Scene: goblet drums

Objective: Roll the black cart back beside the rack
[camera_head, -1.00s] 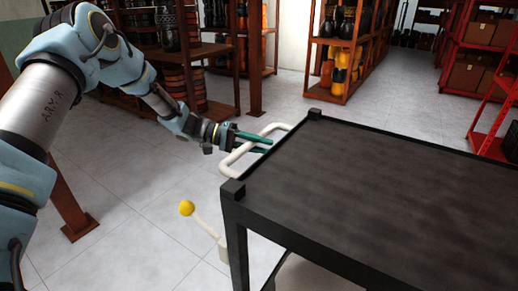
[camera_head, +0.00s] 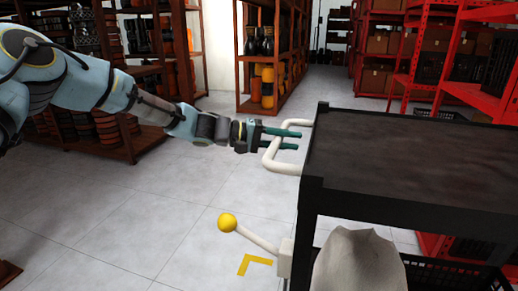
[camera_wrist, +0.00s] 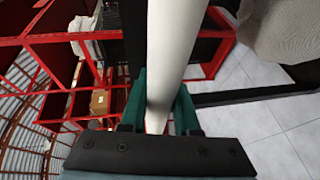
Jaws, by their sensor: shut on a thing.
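The black cart (camera_head: 420,160) stands at the right in the head view, with a flat dark top and a lower basket (camera_head: 450,275). A cream handle (camera_head: 270,158) sticks out from its left end. My gripper (camera_head: 284,139) reaches in from the left and is shut on this handle. In the wrist view the handle (camera_wrist: 172,60) runs between the green fingers of my gripper (camera_wrist: 160,105). A lever with a yellow knob (camera_head: 228,222) sits low at the cart's near left corner. A pale sack-like thing (camera_head: 360,262) is under the cart's top.
Red racks (camera_head: 395,60) with boxes stand behind the cart, and one is close to its far side. Brown wooden racks (camera_head: 272,55) with drums stand at the back and left. A yellow corner mark (camera_head: 256,263) lies on the floor. The tiled floor (camera_head: 150,220) at left is clear.

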